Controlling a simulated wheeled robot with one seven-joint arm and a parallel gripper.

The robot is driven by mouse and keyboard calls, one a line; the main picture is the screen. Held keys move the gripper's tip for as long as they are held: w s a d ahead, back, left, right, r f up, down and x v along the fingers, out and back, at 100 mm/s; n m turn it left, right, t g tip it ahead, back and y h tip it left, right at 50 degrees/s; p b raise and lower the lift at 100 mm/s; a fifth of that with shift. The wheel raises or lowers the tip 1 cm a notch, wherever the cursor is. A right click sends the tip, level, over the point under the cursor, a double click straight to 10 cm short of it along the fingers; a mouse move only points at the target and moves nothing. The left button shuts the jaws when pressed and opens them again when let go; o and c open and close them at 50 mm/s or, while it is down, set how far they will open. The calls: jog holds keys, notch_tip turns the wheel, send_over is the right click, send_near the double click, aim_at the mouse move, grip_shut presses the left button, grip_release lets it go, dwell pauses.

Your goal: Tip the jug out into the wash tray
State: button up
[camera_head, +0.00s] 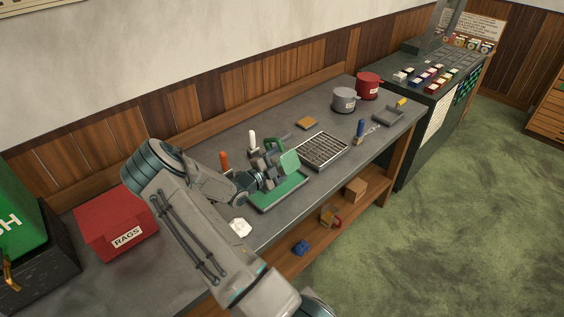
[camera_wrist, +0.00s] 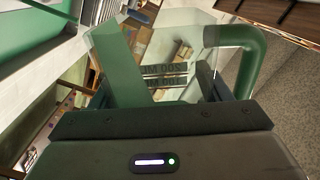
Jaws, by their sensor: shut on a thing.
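The jug is pale and see-through, with a green handle, and shows in the head view (camera_head: 291,161) and close up in the wrist view (camera_wrist: 187,38). My gripper (camera_head: 266,172) is shut on the jug. My arm and gripper hide part of the tray. I cannot tell whether anything remains in the jug or lies in the tray.
Orange (camera_head: 224,161) and white (camera_head: 252,139) upright items stand behind. A red rags box (camera_head: 115,222) is at left, a white cloth (camera_head: 240,228) in front. Grey (camera_head: 344,100) and red (camera_head: 368,85) pots stand farther right.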

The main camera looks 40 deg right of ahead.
jog(key=shift+w+r+n, duration=0.1)
jog(key=shift+w+n, duration=0.15)
jog(key=shift+n, duration=0.15)
jog(key=shift+w, duration=0.15)
jog(key=shift+w+a+n, duration=0.1)
jog(key=shift+w+n, duration=0.1)
jog(key=shift+n, duration=0.3)
jog(key=shift+w, duration=0.1)
jog(key=shift+w+r+n, duration=0.1)
jog(key=shift+w+n, duration=0.2)
jog(key=shift+n, duration=0.2)
jog(key=shift+w+n, duration=0.35)
jog(key=shift+n, duration=0.25)
jog(key=shift+w, duration=0.1)
jog(key=shift+w+a+n, duration=0.1)
jog(key=shift+w+n, duration=0.15)
jog(key=shift+n, duration=0.15)
